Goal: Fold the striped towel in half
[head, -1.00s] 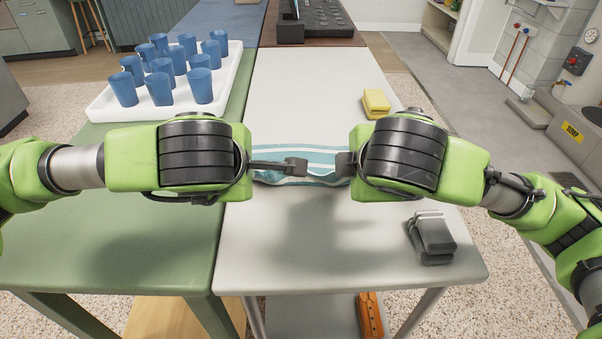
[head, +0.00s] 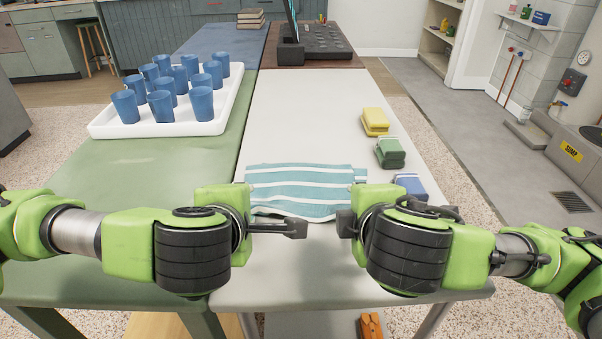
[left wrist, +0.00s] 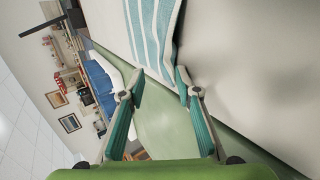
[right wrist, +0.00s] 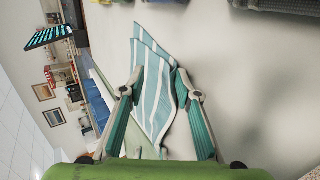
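The striped towel (head: 300,190), teal with white stripes, lies on the white table just beyond my grippers. It looks doubled over: a second layer peeks out at its right edge, and two offset layers show in the right wrist view (right wrist: 152,90). My left gripper (head: 298,228) is open and empty at the towel's near left side. The left wrist view shows its fingers apart, with the towel (left wrist: 155,35) ahead. My right gripper (head: 346,223) is open by the near right corner. The towel shows between its spread fingers in the right wrist view; I cannot tell whether they touch it.
A white tray (head: 150,130) with several blue cups stands on the green table (head: 130,168) at left. The white table beyond the towel (head: 305,115) is clear.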

